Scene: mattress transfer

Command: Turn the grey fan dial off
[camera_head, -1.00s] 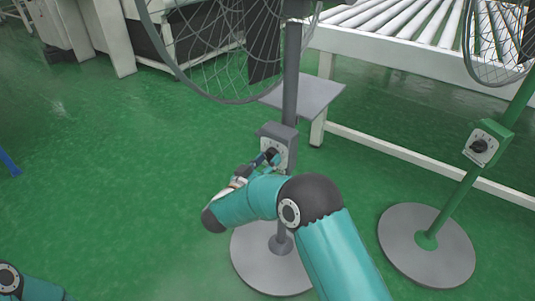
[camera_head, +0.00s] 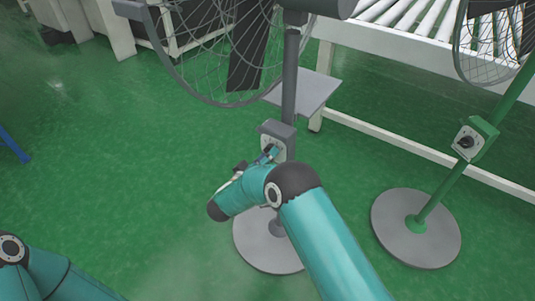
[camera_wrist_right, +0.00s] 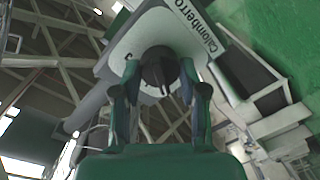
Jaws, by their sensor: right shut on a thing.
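The grey fan's control box (camera_head: 280,130) sits on its grey pole in the middle of the head view. In the right wrist view, its light panel (camera_wrist_right: 135,42) fills the upper middle and carries the black round dial (camera_wrist_right: 160,66). My right gripper (camera_wrist_right: 160,88) has a finger on each side of the dial and is shut on it. In the head view, my right gripper (camera_head: 268,153) is at the front of the box, where its fingers partly hide the dial. Of my left arm, only links show at the lower left; its gripper is out of view.
A green fan stand with its own dial box (camera_head: 475,138) and round base (camera_head: 415,232) stands at the right. The grey fan's cage (camera_head: 215,60) hangs at the top. A roller conveyor (camera_head: 410,45) runs behind.

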